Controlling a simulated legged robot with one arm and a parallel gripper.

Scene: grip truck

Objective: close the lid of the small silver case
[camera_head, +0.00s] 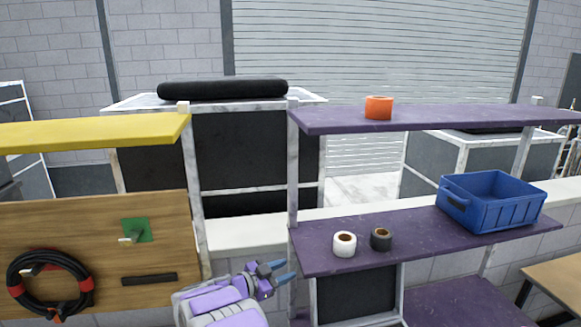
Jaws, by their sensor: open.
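I cannot make out a small silver case or its lid in the head view. My gripper (284,271) is at the lower middle, with its blue fingers apart and nothing between them. It points right, near the left end of the lower purple shelf (420,232). Whether it touches the shelf, I cannot tell.
A white tape roll (344,244), a dark roll (381,239) and a blue crate (490,203) stand on the lower purple shelf. An orange roll (379,107) sits on the upper purple shelf (450,117). A wooden panel (100,225) with a coiled cable (48,285) is at left.

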